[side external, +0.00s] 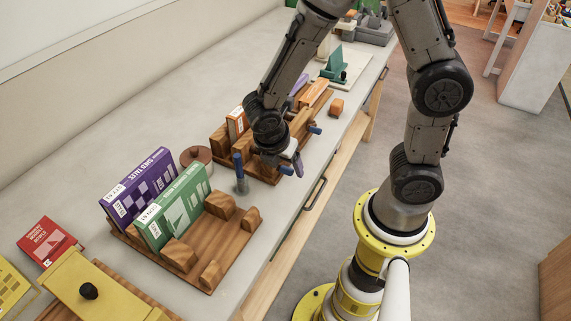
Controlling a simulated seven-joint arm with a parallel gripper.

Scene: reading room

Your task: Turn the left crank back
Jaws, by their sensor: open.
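My gripper (289,160) is low over the worktop, at the front edge of a wooden book rack, with its fingers pointing down and toward the front. It is open, and I see nothing held in it. No crank shows clearly. An upright blue handle (238,162) on a grey metal base stands on the worktop just left of my gripper, apart from it. A shorter blue piece (314,129) sticks out of the rack's front to the right. I cannot tell whether either is the left crank. My wrist hides part of the rack.
A nearer wooden rack (222,246) holds a purple box (143,183) and a green box (178,207). A round brown lidded pot (196,156) stands behind the blue handle.

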